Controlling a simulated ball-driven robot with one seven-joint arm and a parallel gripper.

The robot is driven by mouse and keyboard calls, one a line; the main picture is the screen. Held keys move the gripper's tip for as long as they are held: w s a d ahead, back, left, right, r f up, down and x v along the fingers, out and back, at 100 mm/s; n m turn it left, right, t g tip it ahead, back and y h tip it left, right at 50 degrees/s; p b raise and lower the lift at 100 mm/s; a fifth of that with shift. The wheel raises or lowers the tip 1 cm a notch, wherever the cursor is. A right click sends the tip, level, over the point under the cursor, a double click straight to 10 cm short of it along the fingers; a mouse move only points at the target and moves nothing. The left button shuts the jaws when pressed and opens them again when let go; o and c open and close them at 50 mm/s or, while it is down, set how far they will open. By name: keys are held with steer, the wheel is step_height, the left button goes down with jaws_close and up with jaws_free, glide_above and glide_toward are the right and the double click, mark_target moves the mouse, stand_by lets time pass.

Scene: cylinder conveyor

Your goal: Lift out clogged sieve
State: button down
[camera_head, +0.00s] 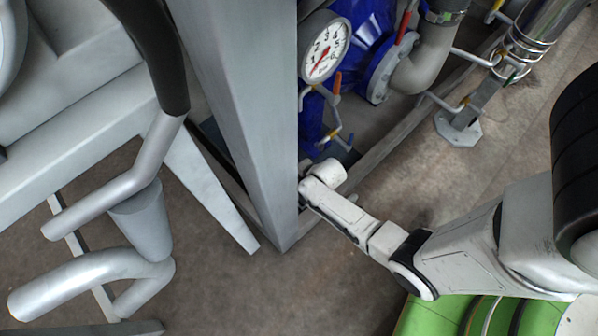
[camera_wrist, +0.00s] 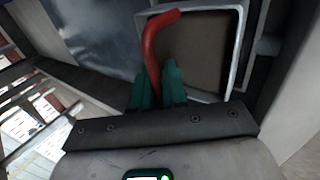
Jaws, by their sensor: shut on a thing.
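In the wrist view my gripper (camera_wrist: 158,90) has teal fingers closed around the lower part of a red bent handle (camera_wrist: 152,50). The handle rises between the fingers and bends to the right at its top. Behind it is an open pale grey rectangular frame (camera_wrist: 238,45) with a flat brown inside; I cannot tell whether this is the sieve or the opening around it. The handle's lower end is hidden by the fingers. In the head view my arm reaches left behind a grey post, which hides my gripper and the handle.
The wide grey post (camera_head: 245,110) stands close beside my arm. Blue pipework with a pressure gauge (camera_head: 326,47) and small levers is behind the arm. Bent grey pipes (camera_head: 85,275) are at lower left. Brown floor is open at right.

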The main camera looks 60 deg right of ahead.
step_height(320, 180, up, 7)
steer(key=p, duration=0.5)
steer(key=shift+p, duration=0.3)
stand_by(0.5)
steer(key=shift+a, duration=0.1)
